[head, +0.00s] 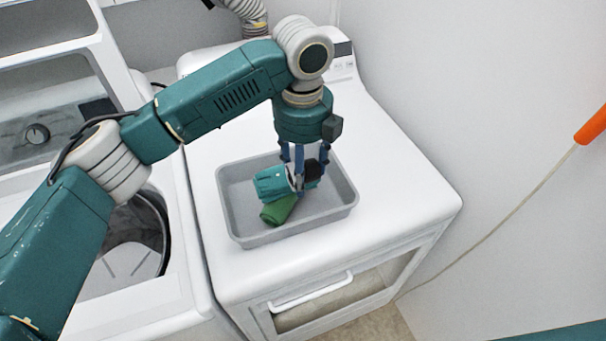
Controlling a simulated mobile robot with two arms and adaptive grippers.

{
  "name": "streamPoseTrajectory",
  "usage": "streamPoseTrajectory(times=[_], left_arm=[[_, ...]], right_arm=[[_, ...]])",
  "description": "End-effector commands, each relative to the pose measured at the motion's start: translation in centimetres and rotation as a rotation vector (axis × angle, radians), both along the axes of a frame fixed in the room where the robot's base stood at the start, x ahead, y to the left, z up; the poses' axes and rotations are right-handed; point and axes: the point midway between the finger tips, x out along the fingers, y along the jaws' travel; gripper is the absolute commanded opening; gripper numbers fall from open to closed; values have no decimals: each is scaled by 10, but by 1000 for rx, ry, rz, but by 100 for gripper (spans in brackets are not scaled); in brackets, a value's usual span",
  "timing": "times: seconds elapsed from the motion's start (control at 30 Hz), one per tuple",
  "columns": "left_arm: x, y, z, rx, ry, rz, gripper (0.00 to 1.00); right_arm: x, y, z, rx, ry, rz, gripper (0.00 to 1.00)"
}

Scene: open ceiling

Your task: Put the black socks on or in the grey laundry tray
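The grey laundry tray (240,237) sits on top of the white machine on the right. My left gripper (309,182) reaches down into the tray from above, with blue fingers. A small black bundle (313,169), which looks like the black socks, shows between its fingers, inside the tray's outline. The fingers partly hide it, and I cannot tell whether they grip it or whether it rests on the things below. A teal item with a pale end (271,184) and a rolled green item (278,210) lie in the tray, close to the fingers. My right gripper is out of view.
An open top-loading washer (130,245) stands to the left, its drum uncovered. The white machine's top (385,190) is clear around the tray. A wall rises on the right, with an orange handle (591,126) on a cord. The tray's right part is bare.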

Motion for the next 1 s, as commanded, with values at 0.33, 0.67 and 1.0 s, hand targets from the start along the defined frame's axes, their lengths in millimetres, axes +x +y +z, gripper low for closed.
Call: streamPoseTrajectory(times=[0.33, 0.67, 1.0], left_arm=[[0, 0, -28, 0, 0, -1, 5], [0, 0, -34, 0, 1, -1, 5], [-1, 0, -41, 2, 3, -1, 66]], right_arm=[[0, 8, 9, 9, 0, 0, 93], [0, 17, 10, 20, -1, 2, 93], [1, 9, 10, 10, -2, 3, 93]])
